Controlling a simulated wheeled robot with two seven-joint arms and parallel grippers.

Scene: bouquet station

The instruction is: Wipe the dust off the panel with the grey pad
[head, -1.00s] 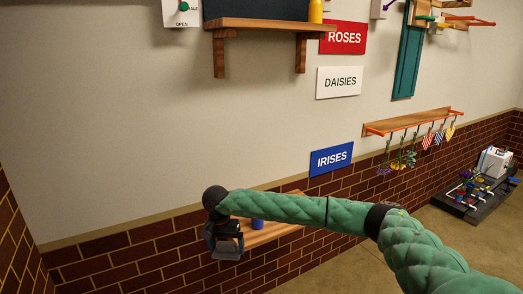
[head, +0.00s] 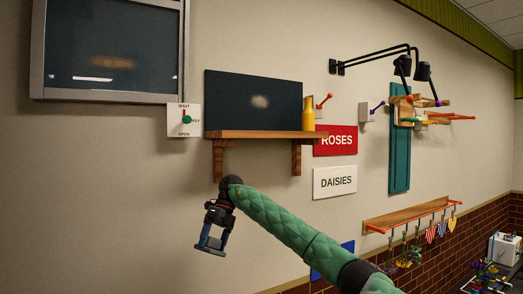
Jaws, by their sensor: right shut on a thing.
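The dark panel (head: 235,92) stands upright on a wooden wall shelf, with a pale dust smudge (head: 259,102) near its middle. My right gripper (head: 212,238) is below the left end of the shelf, apart from the panel, pointing down. It is shut on a small grey-blue piece at its tips, which looks like the grey pad (head: 210,248); the fingers hide part of it. My left gripper is not in view.
The wooden shelf (head: 260,134) with brackets juts out above my right gripper. A yellow bottle (head: 308,115) stands at the panel's right end. A lever plate (head: 184,120) is left of the shelf, under a framed dark window (head: 110,50). The wall left of my gripper is clear.

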